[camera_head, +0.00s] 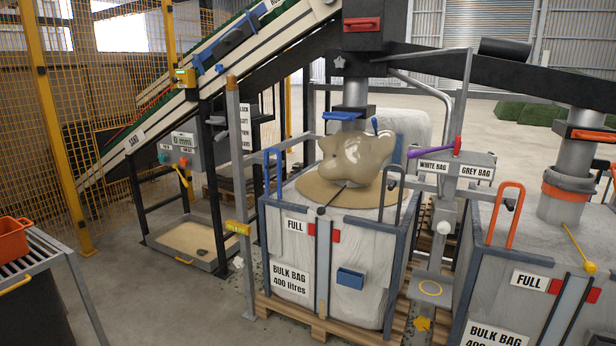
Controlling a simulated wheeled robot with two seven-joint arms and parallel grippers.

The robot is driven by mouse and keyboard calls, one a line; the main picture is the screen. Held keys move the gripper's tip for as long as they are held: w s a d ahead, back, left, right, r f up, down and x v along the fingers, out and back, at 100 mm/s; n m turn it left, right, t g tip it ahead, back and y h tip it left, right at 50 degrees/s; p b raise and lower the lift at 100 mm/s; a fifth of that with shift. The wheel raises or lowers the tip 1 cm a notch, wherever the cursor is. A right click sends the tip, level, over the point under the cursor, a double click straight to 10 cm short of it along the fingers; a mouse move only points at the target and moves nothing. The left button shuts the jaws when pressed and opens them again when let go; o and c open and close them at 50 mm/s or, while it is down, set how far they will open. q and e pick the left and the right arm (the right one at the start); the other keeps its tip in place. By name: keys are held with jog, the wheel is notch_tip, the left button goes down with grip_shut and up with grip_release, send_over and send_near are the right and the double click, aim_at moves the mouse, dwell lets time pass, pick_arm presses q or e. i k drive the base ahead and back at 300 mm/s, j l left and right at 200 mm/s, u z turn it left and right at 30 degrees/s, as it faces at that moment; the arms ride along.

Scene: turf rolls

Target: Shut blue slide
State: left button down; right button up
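I cannot tell from here how far the slide is pushed in. A tan, lumpy mass (358,157) sits below the spout, on sand heaped at the bag's top. Neither of my grippers shows in the head view.
A red handle (362,24) is on the hopper above. An orange slide (594,135) is on the right spout, over a second bulk bag (530,240). An orange crate (14,240) stands at left.

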aim_at(336, 118)
jog(key=i+z, duration=0.15)
jog(key=i, duration=0.35)
jog(key=i+j+z, duration=0.1)
jog(key=i, duration=0.4)
jog(key=i+j+z, duration=0.15)
jog(key=i, duration=0.3)
